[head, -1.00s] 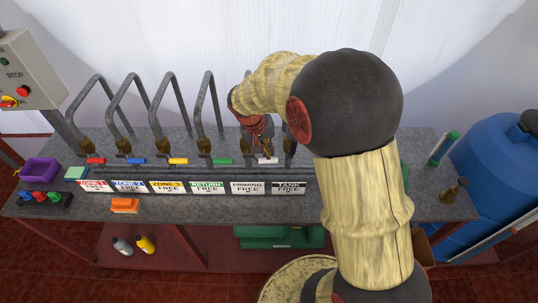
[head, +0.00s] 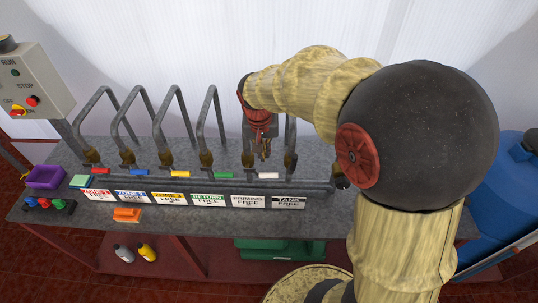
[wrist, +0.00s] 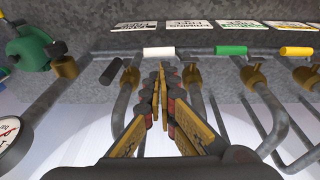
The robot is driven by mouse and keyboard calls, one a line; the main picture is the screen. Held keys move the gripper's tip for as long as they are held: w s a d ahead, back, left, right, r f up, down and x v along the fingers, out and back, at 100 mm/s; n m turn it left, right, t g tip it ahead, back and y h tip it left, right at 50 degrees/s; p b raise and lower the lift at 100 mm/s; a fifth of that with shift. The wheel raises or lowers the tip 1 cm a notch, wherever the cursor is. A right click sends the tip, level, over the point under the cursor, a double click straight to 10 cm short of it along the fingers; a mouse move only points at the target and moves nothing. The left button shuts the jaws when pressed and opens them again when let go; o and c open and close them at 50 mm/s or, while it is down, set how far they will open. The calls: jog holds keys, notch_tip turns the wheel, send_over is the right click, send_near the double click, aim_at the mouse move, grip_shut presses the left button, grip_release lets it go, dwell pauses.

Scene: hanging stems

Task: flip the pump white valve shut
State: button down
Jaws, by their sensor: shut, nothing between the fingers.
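The white valve handle (head: 268,175) lies lengthwise along the pipe run, above the bench front, behind the PRIMING label (head: 248,201). It also shows in the wrist view (wrist: 159,51), pointing left from its brass valve body (wrist: 190,75). My gripper (head: 265,156) is shut and empty, pointing down between the priming and tank hoses. In the wrist view my fingertips (wrist: 163,68) appear just short of the white handle; whether they touch it I cannot tell. In the head view my gripper partly covers the priming hose.
A black handle (wrist: 111,70) sits slanted at the neighbouring tank valve. The green handle (head: 222,174) and yellow handle (head: 180,174) lie along the same line. Upright bent grey hoses (head: 213,120) rise close beside my gripper. A green pump (wrist: 30,47) stands beyond the tank end.

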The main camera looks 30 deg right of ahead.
aim_at(269, 175)
jog(key=x, duration=1.3)
jog(key=shift+f, duration=0.15)
jog(key=shift+s+d+f+b, duration=0.1)
jog(key=shift+d+f+b, duration=0.05)
jog(key=shift+f+b, duration=0.65)
jog(key=shift+s, duration=0.15)
jog(key=shift+r, duration=0.2)
